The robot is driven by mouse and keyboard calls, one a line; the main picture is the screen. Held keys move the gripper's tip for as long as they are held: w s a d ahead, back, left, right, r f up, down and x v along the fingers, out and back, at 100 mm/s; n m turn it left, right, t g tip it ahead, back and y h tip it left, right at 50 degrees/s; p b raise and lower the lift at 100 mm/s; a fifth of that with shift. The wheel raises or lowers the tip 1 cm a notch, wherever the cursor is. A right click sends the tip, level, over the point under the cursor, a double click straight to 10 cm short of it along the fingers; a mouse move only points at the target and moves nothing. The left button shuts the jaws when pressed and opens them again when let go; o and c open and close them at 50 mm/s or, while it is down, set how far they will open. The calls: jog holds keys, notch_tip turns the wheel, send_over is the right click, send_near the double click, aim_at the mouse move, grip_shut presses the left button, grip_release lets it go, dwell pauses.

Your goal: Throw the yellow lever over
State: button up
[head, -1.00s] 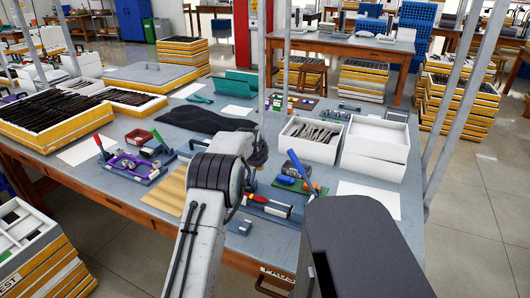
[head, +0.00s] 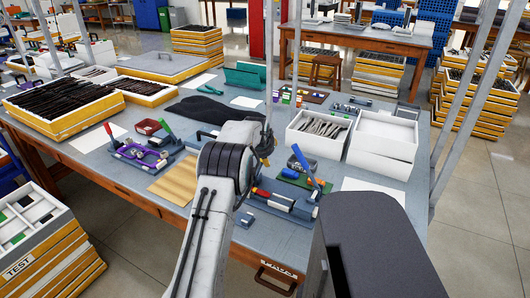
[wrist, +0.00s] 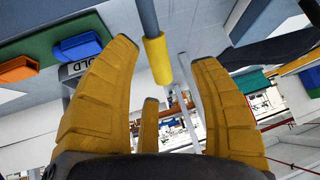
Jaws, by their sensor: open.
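The yellow lever (wrist: 157,60) shows in the wrist view as a grey rod with a yellow sleeve at its end. The rod comes down from the top edge, and the sleeve appears between my fingertips. My gripper (wrist: 164,52) is open, with its yellow fingers to either side of the sleeve. I see no clear contact, and I cannot tell how deep the sleeve sits between the fingers. In the head view my arm hides the yellow lever, and the dark end of my arm is over the workbench (head: 262,226).
A blue-handled lever (head: 303,161) stands tilted on a fixture right of my arm. Another fixture (head: 145,157) with red and green levers is to the left. White bins (head: 318,133) stand behind.

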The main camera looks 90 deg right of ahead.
jog(key=v, duration=1.2)
dwell(0.3)
jog(key=shift+a, duration=0.1)
